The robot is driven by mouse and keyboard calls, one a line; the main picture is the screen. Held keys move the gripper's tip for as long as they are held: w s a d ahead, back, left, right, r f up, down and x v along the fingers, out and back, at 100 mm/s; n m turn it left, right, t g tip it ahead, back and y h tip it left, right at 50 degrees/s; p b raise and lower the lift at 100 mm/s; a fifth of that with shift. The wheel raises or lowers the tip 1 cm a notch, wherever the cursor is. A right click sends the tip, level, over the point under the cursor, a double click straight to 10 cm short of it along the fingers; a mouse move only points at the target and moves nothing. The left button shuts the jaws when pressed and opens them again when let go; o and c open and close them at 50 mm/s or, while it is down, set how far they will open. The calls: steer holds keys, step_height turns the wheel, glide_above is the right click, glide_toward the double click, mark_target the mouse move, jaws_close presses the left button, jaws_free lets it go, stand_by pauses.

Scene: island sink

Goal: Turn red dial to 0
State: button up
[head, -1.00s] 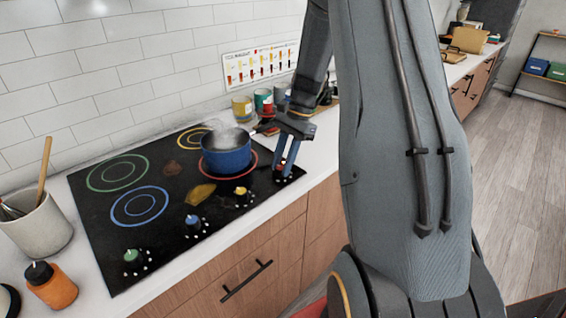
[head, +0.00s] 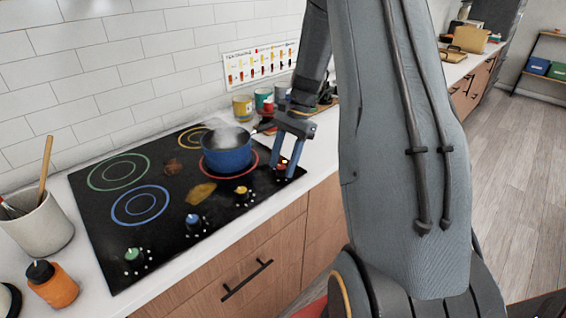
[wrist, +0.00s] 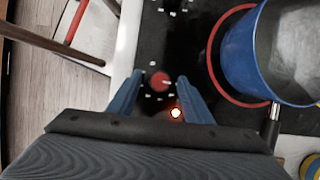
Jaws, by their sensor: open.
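The red dial (wrist: 160,81) shows in the wrist view at the right end of the black cooktop, with white marks around it. In the head view the red dial (head: 281,165) is partly hidden by my fingers. My gripper (head: 283,170) is open and points down over the dial. In the wrist view the fingertips of my gripper (wrist: 159,81) appear on either side of the dial, with gaps visible. I cannot tell whether they reach down to its height. A small orange light (wrist: 176,113) glows near the dial. The dial's exact setting is too small to read.
A steaming blue pot (head: 228,156) stands on the red-ringed burner beside my gripper. Yellow (head: 243,191), blue (head: 193,222) and green (head: 134,255) dials line the cooktop's front edge. Mugs (head: 262,99) stand behind. The bare counter (head: 318,150) lies to the right.

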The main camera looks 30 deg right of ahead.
steer(key=shift+r, duration=0.1)
steer(key=b+v, duration=0.2)
steer(key=v, duration=0.5)
steer(key=shift+r, duration=0.25)
steer(key=s+a+f+n+t+h, duration=0.1)
steer(key=s+a+f+n+h, duration=0.1)
steer(key=s+a+n, duration=0.5)
steer(key=s+a+f+n+t+h, duration=0.1)
steer(key=s+a+f+n+h, duration=0.1)
steer(key=s+a+n, duration=0.5)
steer(key=s+a, duration=0.4)
steer(key=shift+n+t, duration=0.3)
steer(key=shift+n, duration=0.1)
